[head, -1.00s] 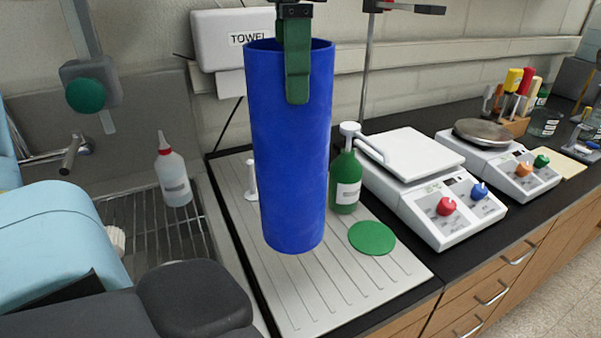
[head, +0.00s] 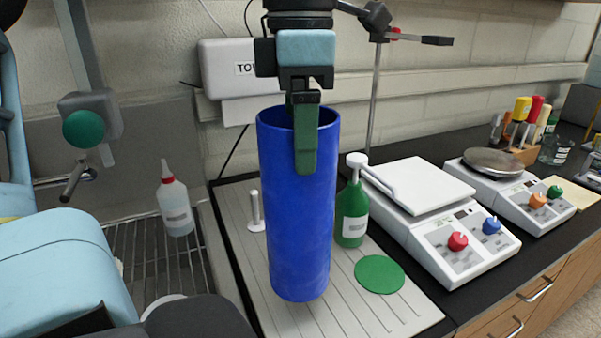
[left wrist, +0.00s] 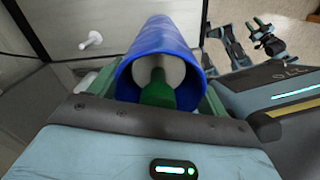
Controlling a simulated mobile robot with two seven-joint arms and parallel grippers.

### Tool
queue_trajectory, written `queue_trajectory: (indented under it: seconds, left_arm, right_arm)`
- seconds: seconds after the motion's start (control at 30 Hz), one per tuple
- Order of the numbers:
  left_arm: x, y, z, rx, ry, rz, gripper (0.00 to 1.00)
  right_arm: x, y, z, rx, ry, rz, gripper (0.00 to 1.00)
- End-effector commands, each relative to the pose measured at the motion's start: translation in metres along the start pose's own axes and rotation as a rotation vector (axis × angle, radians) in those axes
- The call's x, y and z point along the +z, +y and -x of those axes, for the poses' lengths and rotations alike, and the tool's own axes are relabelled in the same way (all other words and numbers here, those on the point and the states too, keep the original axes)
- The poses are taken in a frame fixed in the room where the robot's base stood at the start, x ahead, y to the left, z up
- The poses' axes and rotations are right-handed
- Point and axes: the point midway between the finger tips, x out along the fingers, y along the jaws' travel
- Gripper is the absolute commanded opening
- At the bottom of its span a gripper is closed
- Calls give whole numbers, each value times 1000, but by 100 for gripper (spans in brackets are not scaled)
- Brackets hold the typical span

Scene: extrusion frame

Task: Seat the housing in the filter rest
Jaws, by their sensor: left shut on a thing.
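The housing, a tall hollow blue cylinder (head: 298,225), hangs upright over the ribbed drainboard. Whether its lower end touches the board is unclear. The left wrist view looks into the blue rim (left wrist: 165,40), and a green shape shows inside that I cannot identify. No filter rest is clearly identifiable. A white peg on a round foot (head: 255,212) stands left of the cylinder, and a flat green disc (head: 379,274) lies right of it. My right gripper (left wrist: 266,36) appears small in the left wrist view.
A green pump bottle (head: 353,215) stands close behind the cylinder on the right. Two white balances (head: 440,225) stand farther right. A white bottle with a red tip (head: 173,205) is at the left, by the rack. The ribbed drainboard (head: 350,315) is bare in front.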

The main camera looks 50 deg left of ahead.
Motion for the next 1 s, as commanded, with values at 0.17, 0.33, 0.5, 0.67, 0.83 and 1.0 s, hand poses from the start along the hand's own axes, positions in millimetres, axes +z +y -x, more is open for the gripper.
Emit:
queue_trajectory:
  seconds: [0.17, 0.33, 0.5, 0.67, 0.83, 1.0]
  left_arm:
    - [0, 0, -6, 1, -3, -1, 22]
    - [0, 0, -15, -1, 1, -1, 22]
    - [0, -1, -40, -2, 1, -1, 22]
    - [0, -1, -51, 0, -2, -2, 22]
    - [0, 0, -52, 1, -3, -1, 22]
    - [0, 0, -54, 0, -2, -1, 22]
  right_arm:
    - [0, 0, 0, 0, 0, 0, 36]
    - [0, 0, 0, 0, 0, 0, 36]
    - [0, 0, 0, 0, 1, 0, 36]
    - [-1, 0, 0, 0, 2, 0, 36]
    - [-1, 0, 0, 0, 2, 0, 36]
    - [0, 0, 0, 0, 0, 0, 36]
